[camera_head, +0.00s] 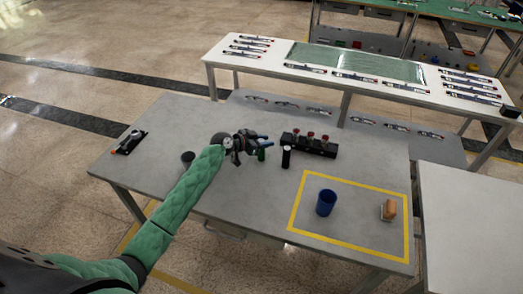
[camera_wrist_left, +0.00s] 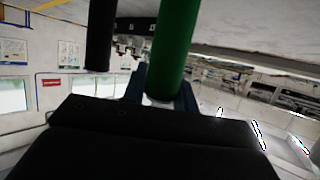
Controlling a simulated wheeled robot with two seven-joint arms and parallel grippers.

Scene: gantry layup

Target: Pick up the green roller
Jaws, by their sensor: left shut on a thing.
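The green roller (camera_head: 261,153) shows as a small dark green piece at the end of my left gripper (camera_head: 257,142), over the grey table. In the left wrist view, the green roller (camera_wrist_left: 174,50) stands between the blue fingers of my left gripper (camera_wrist_left: 160,97), which is shut on it. I cannot tell whether its base touches the table. My right gripper is in neither view.
A black cylinder (camera_head: 286,157) stands close to the right of the roller. A dark rack (camera_head: 315,145) with red-topped pieces lies behind it. A blue cup (camera_head: 326,203) and an orange-brown object (camera_head: 389,209) sit inside the yellow outline.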

